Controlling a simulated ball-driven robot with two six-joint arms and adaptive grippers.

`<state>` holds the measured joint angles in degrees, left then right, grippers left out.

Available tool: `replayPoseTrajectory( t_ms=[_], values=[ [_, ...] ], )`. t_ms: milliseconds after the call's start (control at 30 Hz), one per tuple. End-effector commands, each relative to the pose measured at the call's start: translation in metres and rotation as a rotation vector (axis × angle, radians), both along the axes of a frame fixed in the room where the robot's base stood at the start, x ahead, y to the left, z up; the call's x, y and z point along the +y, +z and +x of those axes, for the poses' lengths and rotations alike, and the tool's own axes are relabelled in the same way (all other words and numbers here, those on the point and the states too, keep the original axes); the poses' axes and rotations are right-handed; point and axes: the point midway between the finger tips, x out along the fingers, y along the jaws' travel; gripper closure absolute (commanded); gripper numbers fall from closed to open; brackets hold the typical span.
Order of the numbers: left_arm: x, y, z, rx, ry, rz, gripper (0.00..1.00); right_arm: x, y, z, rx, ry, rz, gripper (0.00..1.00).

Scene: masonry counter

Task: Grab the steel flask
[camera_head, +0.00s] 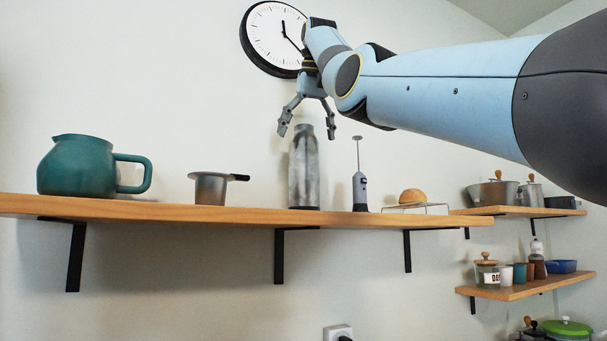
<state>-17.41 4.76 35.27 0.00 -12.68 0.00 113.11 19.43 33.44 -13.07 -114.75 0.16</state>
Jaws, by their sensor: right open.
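The steel flask (304,172) is a tall, grey metal bottle standing upright on the long wooden shelf (250,215). My right gripper (306,132) points down at the top of the flask, with its two fingers spread apart. In the picture one finger is left of the flask's top and the other is right of it. The gripper is open and empty; I cannot tell whether it touches the flask. My left gripper is not in view.
Left of the flask stand a small metal pot (211,188) and a green jug (78,166). Close on its right is a milk frother (360,188), then a bun (412,196) on a wire rack. A wall clock (273,38) hangs behind my arm.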

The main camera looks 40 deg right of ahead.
Motion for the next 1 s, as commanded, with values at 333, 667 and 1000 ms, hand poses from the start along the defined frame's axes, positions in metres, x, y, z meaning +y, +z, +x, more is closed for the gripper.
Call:
replayPoseTrajectory(
  t_ms=[333, 667, 1000],
  values=[
    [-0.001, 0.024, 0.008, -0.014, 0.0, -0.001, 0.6, -0.012, -0.034, 0.022, 0.003, -0.001, -0.001, 0.04],
    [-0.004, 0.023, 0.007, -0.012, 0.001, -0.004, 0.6, -0.012, -0.038, 0.024, 0.0, 0.0, 0.0, 0.11],
    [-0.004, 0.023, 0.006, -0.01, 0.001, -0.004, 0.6, -0.012, -0.038, 0.024, 0.0, 0.0, 0.0, 0.55]
  ],
)
